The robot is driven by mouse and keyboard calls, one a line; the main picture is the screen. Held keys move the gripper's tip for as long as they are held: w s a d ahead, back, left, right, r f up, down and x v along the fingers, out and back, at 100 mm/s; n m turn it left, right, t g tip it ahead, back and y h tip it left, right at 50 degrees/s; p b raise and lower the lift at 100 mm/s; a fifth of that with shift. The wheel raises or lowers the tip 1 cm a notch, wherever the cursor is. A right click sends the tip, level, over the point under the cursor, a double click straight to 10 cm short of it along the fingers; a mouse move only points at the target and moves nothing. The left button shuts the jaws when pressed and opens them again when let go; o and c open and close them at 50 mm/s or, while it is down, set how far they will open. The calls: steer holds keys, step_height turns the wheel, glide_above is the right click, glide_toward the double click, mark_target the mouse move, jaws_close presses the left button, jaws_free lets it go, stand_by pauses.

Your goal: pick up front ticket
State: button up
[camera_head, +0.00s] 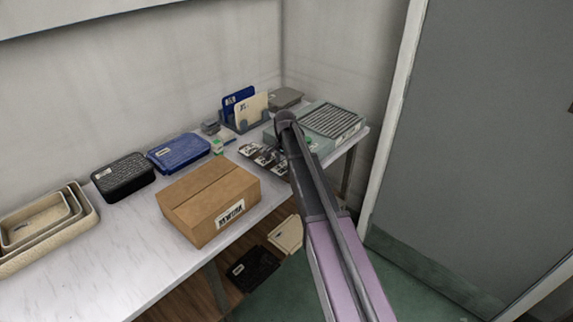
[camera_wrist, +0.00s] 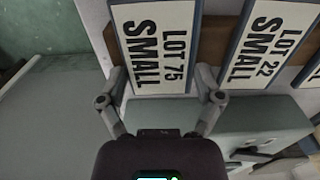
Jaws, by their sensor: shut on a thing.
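The front ticket (camera_wrist: 152,48), a white card with a dark edge reading "LOT 75 SMALL", is in the wrist view at top centre. My gripper (camera_wrist: 160,80) has one finger on each side of its lower end and is shut on it. A second ticket (camera_wrist: 262,45), reading "LOT 22 SMALL", stands to its right, apart from the fingers. A sliver of another shows at the right edge. In the head view my arm covers the gripper and whatever it holds. Several small dark and white cards (camera_head: 262,156) lie left of my arm there.
A cardboard box (camera_head: 208,198) stands at the table's front edge. Behind are a black tray (camera_head: 122,177), a blue tray (camera_head: 179,152) and a rack (camera_head: 246,124) with upright panels. Panels lie on the floor below.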

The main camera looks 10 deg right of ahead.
mark_target(285, 166)
steer(key=shift+r+p, duration=1.6)
steer(key=shift+r, duration=0.15)
steer(key=shift+s+r, duration=0.25)
steer(key=s+a+r+p, duration=0.1)
steer(key=s, duration=1.4)
steer(key=shift+s+a, duration=0.2)
steer(key=shift+a, duration=0.05)
